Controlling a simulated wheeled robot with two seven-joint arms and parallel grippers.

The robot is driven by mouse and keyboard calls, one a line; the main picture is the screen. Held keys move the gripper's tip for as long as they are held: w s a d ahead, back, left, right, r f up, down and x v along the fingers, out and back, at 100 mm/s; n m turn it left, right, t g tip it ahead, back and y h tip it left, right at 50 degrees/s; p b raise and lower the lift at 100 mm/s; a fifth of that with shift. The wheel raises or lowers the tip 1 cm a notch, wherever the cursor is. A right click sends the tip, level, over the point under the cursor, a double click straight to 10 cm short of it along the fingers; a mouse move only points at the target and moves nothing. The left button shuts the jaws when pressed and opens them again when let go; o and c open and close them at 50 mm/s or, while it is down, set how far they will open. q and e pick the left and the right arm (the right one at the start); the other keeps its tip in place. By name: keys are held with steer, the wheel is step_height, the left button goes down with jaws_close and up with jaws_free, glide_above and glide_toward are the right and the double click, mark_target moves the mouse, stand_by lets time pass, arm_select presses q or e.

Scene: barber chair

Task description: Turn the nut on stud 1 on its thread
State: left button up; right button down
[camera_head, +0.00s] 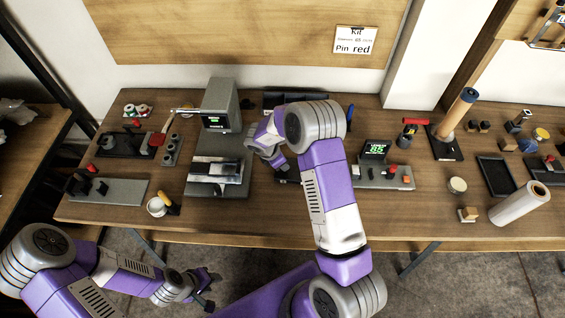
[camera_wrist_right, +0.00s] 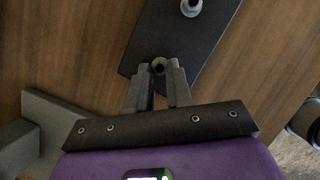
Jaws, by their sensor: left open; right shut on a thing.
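In the right wrist view a dark plate (camera_wrist_right: 185,40) carries two studs. One stud end, with a nut (camera_wrist_right: 158,67) around it, is between the fingertips of my right gripper (camera_wrist_right: 159,72), which is shut on that nut. The fingers hide most of it, and its height on the thread cannot be told. A second stud with a silvery nut (camera_wrist_right: 191,9) stands apart at the top edge. No stud number is readable. In the head view my right arm covers most of the plate. My left gripper (camera_head: 207,290) is open and empty, low in front of the table.
A grey device (camera_head: 220,105) with a small screen stands left of my right arm, with a silvery block (camera_head: 215,171) before it. Right of the arm is a unit with a green display (camera_head: 375,150). The wooden table's front edge (camera_head: 240,232) is mostly clear.

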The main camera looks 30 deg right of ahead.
steer(key=m, duration=0.1)
steer(key=m+g, duration=0.1)
steer(key=m, duration=0.1)
steer(key=shift+w+d+m, duration=0.1)
steer(key=shift+w+m, duration=0.1)
steer(key=shift+m, duration=0.1)
steer(key=m+g, duration=0.1)
steer(key=m, duration=0.2)
steer(key=shift+w+d+m+g+y+p, duration=0.1)
steer(key=shift+d+m+g+y+p, duration=0.05)
steer(key=shift+m+g+y+p, duration=0.2)
steer(key=c, duration=1.4)
jaws_free()
steer(key=o, duration=0.4)
steer(key=shift+f, duration=0.1)
steer(key=v, duration=0.7)
steer(key=shift+r, duration=0.35)
steer(key=shift+r+p, duration=0.1)
steer(key=shift+p, duration=0.25)
